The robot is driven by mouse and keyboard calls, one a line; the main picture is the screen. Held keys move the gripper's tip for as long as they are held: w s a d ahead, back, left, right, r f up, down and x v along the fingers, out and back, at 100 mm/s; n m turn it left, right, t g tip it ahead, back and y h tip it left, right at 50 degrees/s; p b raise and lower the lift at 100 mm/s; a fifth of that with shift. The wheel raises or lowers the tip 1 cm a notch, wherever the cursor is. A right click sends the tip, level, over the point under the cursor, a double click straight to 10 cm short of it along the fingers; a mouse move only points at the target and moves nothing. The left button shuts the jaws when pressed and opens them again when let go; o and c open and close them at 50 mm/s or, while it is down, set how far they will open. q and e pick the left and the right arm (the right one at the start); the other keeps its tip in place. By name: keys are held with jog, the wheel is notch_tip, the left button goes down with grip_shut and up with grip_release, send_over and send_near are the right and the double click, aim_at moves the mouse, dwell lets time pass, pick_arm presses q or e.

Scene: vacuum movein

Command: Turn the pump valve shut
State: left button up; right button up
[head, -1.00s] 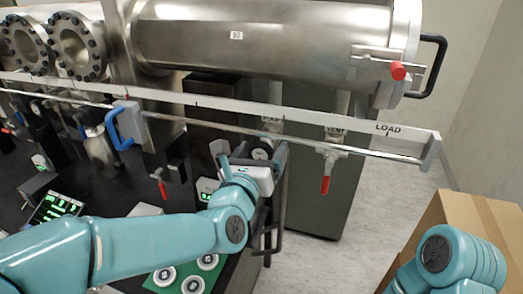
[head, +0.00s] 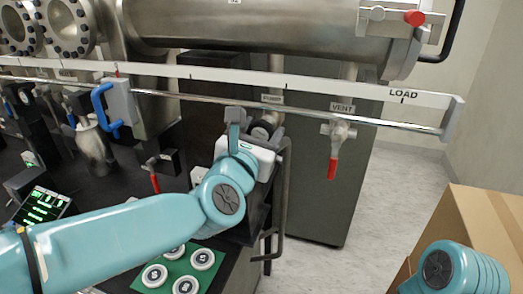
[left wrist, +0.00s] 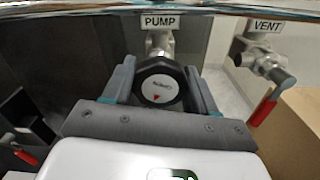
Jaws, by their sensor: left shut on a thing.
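The pump valve has a round black knob (left wrist: 159,84) with a white face and a small red mark. It hangs on a metal stem under the PUMP label (left wrist: 160,22). In the left wrist view my left gripper (left wrist: 161,80) has one finger on each side of the knob and is shut on it. In the head view my left gripper (head: 257,118) is at the knob (head: 262,131), which is partly hidden behind the fingers. My right gripper is out of view; only part of my right arm shows at the lower right.
The vent valve with its red handle (head: 333,168) hangs to the right of the pump valve. A rail marked LOAD (head: 405,97) crosses above both. A black bent bar (head: 282,205) stands beside my wrist. A cardboard box (head: 480,225) is at the right.

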pick_arm(q)
jog(key=m+b, duration=0.1)
jog(key=m, duration=0.2)
jog(key=shift+m, duration=0.4)
jog(key=m, duration=0.3)
jog(key=shift+r+m, duration=0.1)
jog(key=shift+m, duration=0.2)
jog(key=m, duration=0.3)
jog(key=shift+m, duration=0.4)
jog(key=m, duration=0.4)
jog(key=shift+m+p, duration=0.3)
jog(key=shift+p, duration=0.1)
jog(key=m+p, duration=0.1)
jog(key=m, duration=0.2)
jog(key=shift+m, duration=0.3)
jog(key=m+p, duration=0.1)
jog(key=m, duration=0.3)
jog(key=shift+f, duration=0.2)
jog(key=m+p, duration=0.1)
jog(key=m, duration=0.4)
jog(key=shift+d+f+p, duration=0.1)
jog(key=shift+p, duration=0.25)
jog(key=shift+f+m+p, duration=0.15)
jog(key=shift+m+p, duration=0.35)
jog(key=shift+m, duration=1.2)
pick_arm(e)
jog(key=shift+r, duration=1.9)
